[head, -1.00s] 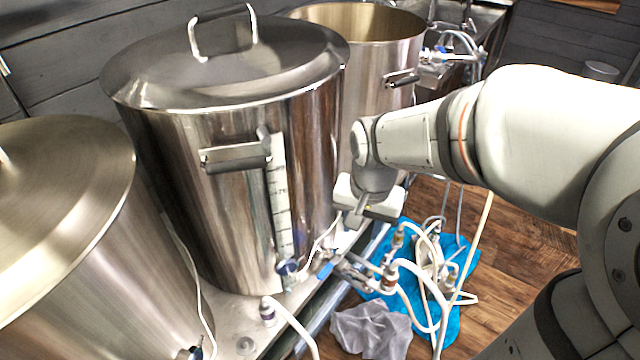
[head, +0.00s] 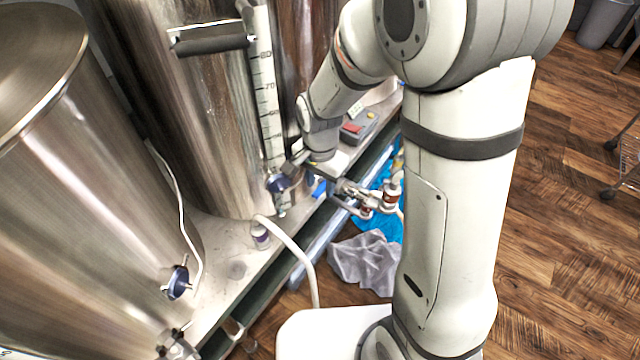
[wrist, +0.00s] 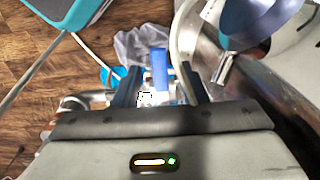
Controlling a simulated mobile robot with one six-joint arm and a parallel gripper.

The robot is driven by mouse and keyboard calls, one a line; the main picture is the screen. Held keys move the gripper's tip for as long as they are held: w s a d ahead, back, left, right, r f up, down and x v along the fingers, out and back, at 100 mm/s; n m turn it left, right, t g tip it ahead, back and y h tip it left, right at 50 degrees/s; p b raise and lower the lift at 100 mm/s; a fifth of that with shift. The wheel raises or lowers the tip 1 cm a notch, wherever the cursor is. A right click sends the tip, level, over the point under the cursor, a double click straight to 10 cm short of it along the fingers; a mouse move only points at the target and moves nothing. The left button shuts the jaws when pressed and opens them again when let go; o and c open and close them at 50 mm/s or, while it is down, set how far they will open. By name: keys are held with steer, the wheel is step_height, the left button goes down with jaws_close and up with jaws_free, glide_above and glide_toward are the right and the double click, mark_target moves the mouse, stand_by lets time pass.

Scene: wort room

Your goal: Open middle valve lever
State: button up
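The middle kettle (head: 205,120) is tall, steel, with a sight scale and a blue round gauge (head: 278,183) low on its front. A blue valve lever (head: 318,187) shows beside the gauge, just below my gripper (head: 308,172). In the wrist view the blue lever (wrist: 160,68) stands between the two dark fingers of my gripper (wrist: 161,82). The fingers are apart, with a gap visible on each side of the lever. In the head view my gripper's body hides part of the valve.
The left kettle (head: 60,200) has its own blue gauge (head: 177,283). A white hose (head: 300,250) runs off the steel bench (head: 225,255). Metal fittings (head: 375,195) sit right of the lever. A control box (head: 358,126) stands behind my gripper.

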steer(key=shift+f, duration=0.2)
jaws_close()
stand_by(0.3)
